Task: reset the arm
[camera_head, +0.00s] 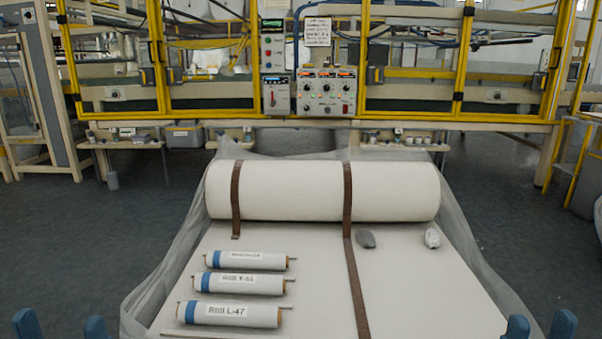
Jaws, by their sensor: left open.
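My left gripper (61,327) shows only as two blue fingertips at the bottom left edge. They stand apart with nothing between them. My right gripper (540,327) shows as two blue fingertips at the bottom right edge, also apart and empty. Both grippers are beside the white work surface, clear of the rolls. The rest of both arms is out of view.
A large white wadding roll (290,191) with brown straps lies across the back of the white surface (420,290). Three labelled small rolls (238,313) lie front left. A grey object (366,240) and a whitish one (432,238) lie right. Yellow-framed machinery (330,114) stands behind.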

